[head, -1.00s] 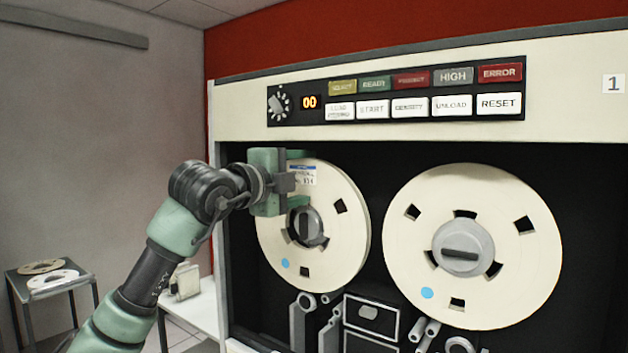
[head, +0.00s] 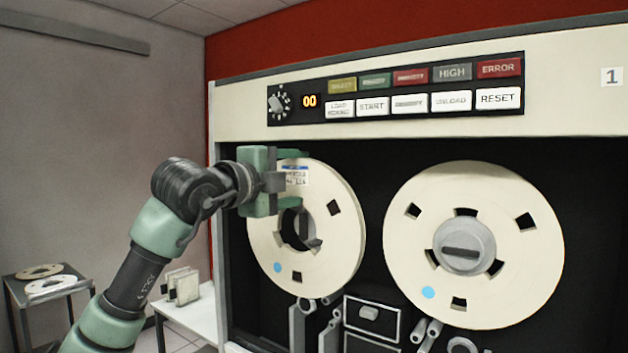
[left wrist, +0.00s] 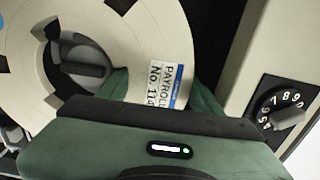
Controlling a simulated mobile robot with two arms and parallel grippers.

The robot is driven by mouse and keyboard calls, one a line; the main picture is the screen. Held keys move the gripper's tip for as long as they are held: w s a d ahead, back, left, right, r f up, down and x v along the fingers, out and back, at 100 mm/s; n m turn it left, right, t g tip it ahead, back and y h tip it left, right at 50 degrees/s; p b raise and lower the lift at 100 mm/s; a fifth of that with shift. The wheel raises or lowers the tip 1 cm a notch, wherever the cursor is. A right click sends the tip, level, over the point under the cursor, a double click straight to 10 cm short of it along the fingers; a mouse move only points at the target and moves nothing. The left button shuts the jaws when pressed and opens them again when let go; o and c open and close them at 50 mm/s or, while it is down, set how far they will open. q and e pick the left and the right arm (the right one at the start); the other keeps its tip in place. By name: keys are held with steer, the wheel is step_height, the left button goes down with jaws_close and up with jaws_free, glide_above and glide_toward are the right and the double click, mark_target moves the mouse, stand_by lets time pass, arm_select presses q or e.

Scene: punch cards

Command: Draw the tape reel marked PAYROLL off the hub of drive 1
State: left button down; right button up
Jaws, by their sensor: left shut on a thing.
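The cream PAYROLL reel (head: 345,255) is at the left side of drive 1 (head: 550,120), with a blue dot low on its face. Its label reads PAYROLL in the left wrist view (left wrist: 168,84). My left gripper (head: 293,178) is shut on the reel's upper left part, beside the label. The dark hub (head: 311,230) shows through the reel's centre hole, off centre to the right, with a dark gap on its left. I cannot tell whether the hub's tip is still inside the hole. My right gripper is not in view.
A second cream reel (head: 400,260) sits on the right hub. A control panel (head: 395,90) is above, and guide rollers and a small box (head: 370,313) are below. A white table (head: 205,318) and a small stand with reels (head: 12,290) are at left.

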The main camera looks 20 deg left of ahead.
arm_select(q)
steer(key=shift+b+v, duration=0.75)
steer(key=shift+v, duration=0.5)
steer(key=shift+s+r, duration=0.1)
steer(key=shift+s, duration=0.05)
steer(key=shift+s+a+b, duration=0.25)
steer(key=shift+s+b, duration=0.3)
steer(key=shift+b, duration=0.05)
steer(key=b+v, duration=0.4)
steer(key=v, duration=0.5)
steer(key=shift+s, duration=0.3)
steer(key=shift+a, duration=0.1)
